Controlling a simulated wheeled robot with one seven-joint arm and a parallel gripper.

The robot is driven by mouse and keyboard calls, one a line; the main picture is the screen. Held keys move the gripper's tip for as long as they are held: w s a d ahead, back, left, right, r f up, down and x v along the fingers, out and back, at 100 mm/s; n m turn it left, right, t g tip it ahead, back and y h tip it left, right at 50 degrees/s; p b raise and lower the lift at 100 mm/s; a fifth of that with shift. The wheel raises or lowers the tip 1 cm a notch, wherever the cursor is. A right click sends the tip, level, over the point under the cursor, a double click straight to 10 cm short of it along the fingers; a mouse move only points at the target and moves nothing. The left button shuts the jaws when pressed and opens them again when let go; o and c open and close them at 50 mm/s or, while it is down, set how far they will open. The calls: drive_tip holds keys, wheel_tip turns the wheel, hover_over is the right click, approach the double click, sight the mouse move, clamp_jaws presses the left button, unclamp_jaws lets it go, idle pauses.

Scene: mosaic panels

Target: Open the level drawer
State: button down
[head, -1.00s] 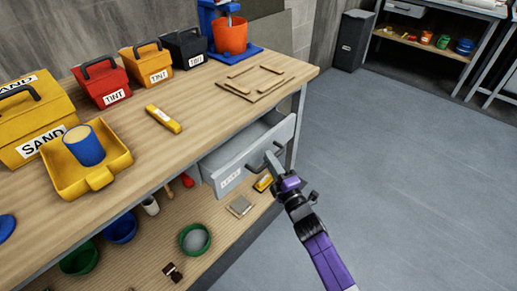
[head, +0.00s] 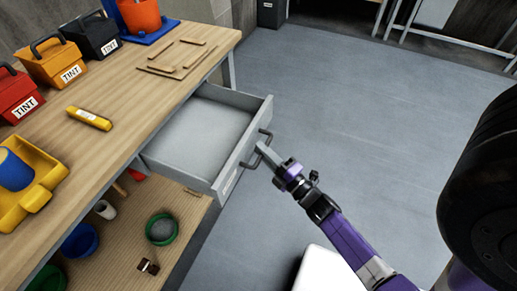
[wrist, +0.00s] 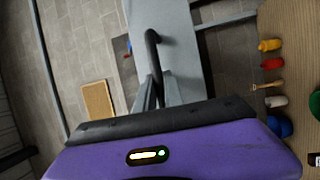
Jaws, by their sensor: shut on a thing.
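The grey level drawer (head: 205,136) is pulled well out from under the wooden workbench (head: 150,85) in the head view, and the part of its inside that shows is empty. Its dark bar handle (head: 257,150) is on the front panel. My gripper (head: 266,152) is shut on the handle, with my purple arm reaching in from the lower right. In the wrist view the fingers (wrist: 155,92) close around the dark handle (wrist: 152,48) against the grey drawer front (wrist: 178,60).
A yellow level (head: 88,118) lies on the bench top beside tint boxes (head: 62,66) and a yellow tray (head: 45,190). A lower shelf holds a green bowl (head: 161,229) and a blue bowl (head: 80,241). The grey floor (head: 370,110) right of the drawer is clear.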

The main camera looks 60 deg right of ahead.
drive_tip(key=c, duration=1.5)
unclamp_jaws()
drive_tip(key=shift+o, duration=0.2)
drive_tip(key=b+v, duration=0.1)
drive_tip(key=v, duration=0.7)
drive_tip(key=shift+w, duration=0.1)
